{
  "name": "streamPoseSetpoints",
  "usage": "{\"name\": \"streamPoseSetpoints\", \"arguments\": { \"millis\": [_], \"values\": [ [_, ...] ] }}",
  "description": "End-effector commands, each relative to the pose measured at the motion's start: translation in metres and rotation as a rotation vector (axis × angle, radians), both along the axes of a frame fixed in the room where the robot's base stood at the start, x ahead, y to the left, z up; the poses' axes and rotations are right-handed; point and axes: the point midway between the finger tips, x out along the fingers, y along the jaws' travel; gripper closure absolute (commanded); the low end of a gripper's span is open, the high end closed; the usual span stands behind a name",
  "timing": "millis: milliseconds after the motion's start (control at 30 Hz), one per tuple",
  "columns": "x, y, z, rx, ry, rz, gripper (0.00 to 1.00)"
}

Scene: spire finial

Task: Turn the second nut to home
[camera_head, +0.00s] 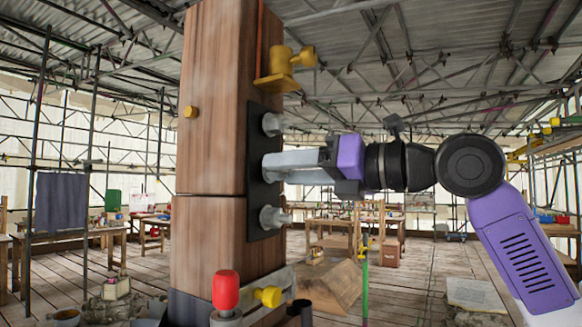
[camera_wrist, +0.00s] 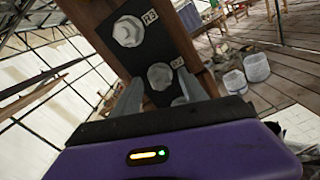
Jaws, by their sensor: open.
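A black plate (camera_head: 258,187) is fixed upright on the side of a wooden post (camera_head: 212,95). It carries a grey upper nut (camera_head: 272,124) and a lower nut (camera_head: 274,217). My gripper (camera_head: 274,167) reaches in from the right, fingertips level with the middle of the plate, and hides the nut there. In the wrist view, the middle nut (camera_wrist: 160,76) shows between and just beyond the open fingers (camera_wrist: 160,92); its small label seems to end in 2. Whether the fingers touch the nut is unclear.
A yellow fitting (camera_head: 284,68) juts from the post above the plate. A red-capped part (camera_head: 225,290) and a yellow knob (camera_head: 267,296) stand below. Scaffolding and workbenches fill the background. Two buckets (camera_wrist: 246,74) stand on the floor in the wrist view.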

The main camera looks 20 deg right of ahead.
Motion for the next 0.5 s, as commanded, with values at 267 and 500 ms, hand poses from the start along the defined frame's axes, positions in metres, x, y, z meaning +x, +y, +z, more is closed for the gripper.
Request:
{"name": "streamPoseSetpoints", "arguments": {
  "millis": [267, 500],
  "values": [
    [0.0, 0.0, -0.0001, 0.0, 0.0, 0.0, 0.65],
    [-0.0002, -0.0001, -0.0001, 0.0, 0.0, 0.0, 1.0]
  ]
}}
